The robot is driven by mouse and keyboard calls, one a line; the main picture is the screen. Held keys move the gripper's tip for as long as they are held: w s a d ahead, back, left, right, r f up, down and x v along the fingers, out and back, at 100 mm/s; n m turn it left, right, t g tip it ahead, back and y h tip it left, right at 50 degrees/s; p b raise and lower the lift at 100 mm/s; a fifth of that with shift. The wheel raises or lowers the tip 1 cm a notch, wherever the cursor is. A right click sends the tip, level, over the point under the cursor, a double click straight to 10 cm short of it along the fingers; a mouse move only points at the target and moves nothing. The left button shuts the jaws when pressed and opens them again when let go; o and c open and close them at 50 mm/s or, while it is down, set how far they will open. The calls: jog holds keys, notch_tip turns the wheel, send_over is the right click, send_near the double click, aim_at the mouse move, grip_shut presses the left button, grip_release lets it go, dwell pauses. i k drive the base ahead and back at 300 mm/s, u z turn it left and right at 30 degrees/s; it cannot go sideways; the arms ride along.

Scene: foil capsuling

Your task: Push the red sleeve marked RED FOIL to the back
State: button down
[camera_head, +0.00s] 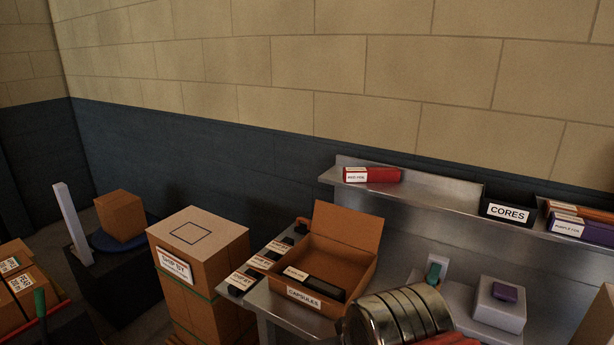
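The red sleeve (384,175) lies flat on the left part of the metal wall shelf (440,193). Its white label at the left of its front reads RED FOIL. The sleeve stands close to the shelf's front edge; I cannot tell how much bare shelf lies behind it. Nothing is seen touching it. My gripper is not in view, so its state does not show.
Further right on the shelf are a black CORES bin (509,209) and a purple sleeve (578,227) with an orange one (570,208) behind it. Below stand an open CAPSULES box (340,250) and a SHIP BY carton (199,258). The shelf between sleeve and bin is clear.

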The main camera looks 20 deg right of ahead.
aim_at(350, 175)
jog(key=u, duration=0.4)
jog(key=i, duration=1.05)
jog(key=u, duration=0.1)
